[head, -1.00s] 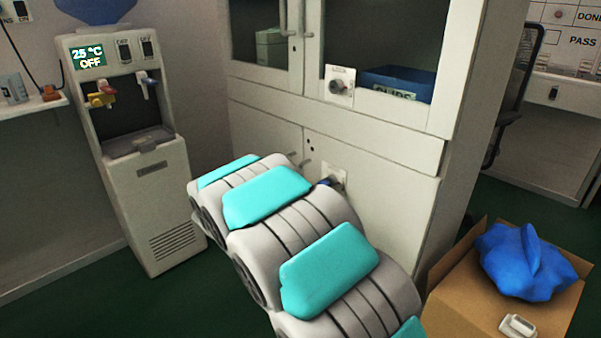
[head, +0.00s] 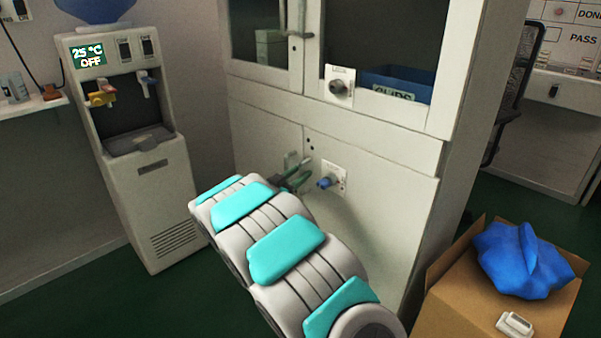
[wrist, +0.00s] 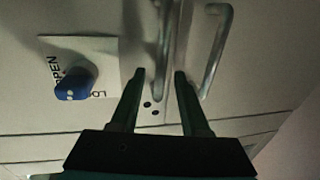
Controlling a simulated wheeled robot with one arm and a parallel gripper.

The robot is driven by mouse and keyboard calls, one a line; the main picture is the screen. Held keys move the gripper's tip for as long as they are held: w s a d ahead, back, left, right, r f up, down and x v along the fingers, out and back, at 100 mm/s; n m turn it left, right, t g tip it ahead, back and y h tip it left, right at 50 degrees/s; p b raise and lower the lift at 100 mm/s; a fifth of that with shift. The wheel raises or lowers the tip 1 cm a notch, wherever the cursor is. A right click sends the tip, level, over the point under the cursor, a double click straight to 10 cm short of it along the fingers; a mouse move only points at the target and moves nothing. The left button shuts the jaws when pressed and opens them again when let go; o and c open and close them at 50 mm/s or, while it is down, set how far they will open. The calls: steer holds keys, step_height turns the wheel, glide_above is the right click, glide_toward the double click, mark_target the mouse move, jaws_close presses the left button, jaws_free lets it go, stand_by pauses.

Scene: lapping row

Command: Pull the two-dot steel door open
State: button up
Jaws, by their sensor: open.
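The two-dot steel door (head: 370,215) is the lower right door of the pale cabinet and looks shut. Its two dark dots (head: 309,147) are near the door seam, and they also show in the wrist view (wrist: 151,108). Its bar handle (wrist: 162,70) appears between the fingertips of my gripper (wrist: 160,73). The fingers are open, one on each side of the handle; contact is not clear. In the head view my gripper (head: 296,178) is at the seam, partly hidden by my arm.
A blue knob (head: 325,183) on a white plate sits right of the handle; the wrist view shows it at left (wrist: 72,84). The neighbouring door's handle (wrist: 217,50) is close to my right finger. A water dispenser (head: 150,200) stands left, a cardboard box (head: 455,305) right.

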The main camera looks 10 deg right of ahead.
steer(key=shift+w+d, duration=0.35)
steer(key=shift+w, duration=0.05)
jaws_close()
stand_by(1.3)
